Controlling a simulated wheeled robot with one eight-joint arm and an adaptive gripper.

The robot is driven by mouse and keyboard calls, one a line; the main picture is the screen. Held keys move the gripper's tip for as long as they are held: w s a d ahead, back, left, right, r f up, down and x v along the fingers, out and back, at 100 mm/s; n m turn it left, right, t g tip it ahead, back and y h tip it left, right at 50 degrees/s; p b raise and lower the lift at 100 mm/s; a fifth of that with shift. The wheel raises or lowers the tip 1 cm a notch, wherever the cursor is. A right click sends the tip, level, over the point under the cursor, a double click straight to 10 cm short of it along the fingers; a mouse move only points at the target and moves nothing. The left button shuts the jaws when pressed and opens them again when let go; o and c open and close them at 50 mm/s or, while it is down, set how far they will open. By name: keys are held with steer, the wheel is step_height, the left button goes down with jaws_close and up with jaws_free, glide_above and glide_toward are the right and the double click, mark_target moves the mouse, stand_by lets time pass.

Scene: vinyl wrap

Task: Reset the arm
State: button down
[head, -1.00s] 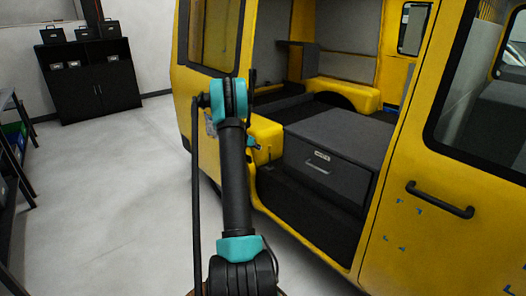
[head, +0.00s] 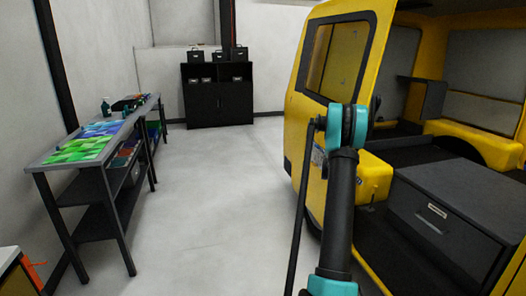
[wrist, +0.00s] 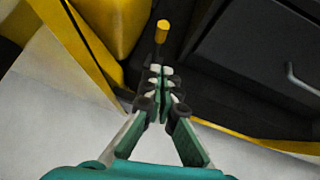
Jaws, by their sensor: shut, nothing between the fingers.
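My arm (head: 338,205), black with teal joints, rises from the bottom of the head view. It stands in front of the yellow van's open side. My gripper (wrist: 160,72) shows in the wrist view with its green-and-grey fingers together at the tips, shut and empty. In the head view the gripper is mostly hidden behind my arm. Beyond the fingertips in the wrist view is a small yellow knob (wrist: 162,30), apart from them as far as I can tell.
The yellow van (head: 302,120) fills the right side, with a grey drawer unit (head: 470,210) inside. A work table (head: 118,138) with coloured sheets stands at left. A black cabinet (head: 218,105) is at the back. The pale floor between table and van is clear.

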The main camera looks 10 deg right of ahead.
steer(key=s+a+r+m+t+y, duration=0.1)
steer(key=s+a+r+m, duration=0.15)
steer(key=s+a, duration=0.45)
steer(key=s+a+r+m+y, duration=0.2)
steer(key=a+m, duration=0.2)
steer(key=a, duration=0.8)
steer(key=s+a+r+m+t+y, duration=0.15)
steer(key=s+a+m, duration=0.3)
steer(key=a, duration=0.45)
steer(key=s+a+f+m+y, duration=0.2)
steer(key=s+a+m, duration=0.3)
steer(key=s+a, duration=0.5)
steer(key=s+a+f+m+y, duration=0.3)
steer(key=s+a+m, duration=0.2)
steer(key=s+a, duration=0.6)
steer(key=s+g, duration=0.1)
steer(key=s, duration=0.4)
steer(key=shift+s+a+f, duration=0.15)
steer(key=shift+s+f, duration=0.05)
steer(key=shift+s, duration=0.2)
steer(key=shift+w, duration=0.1)
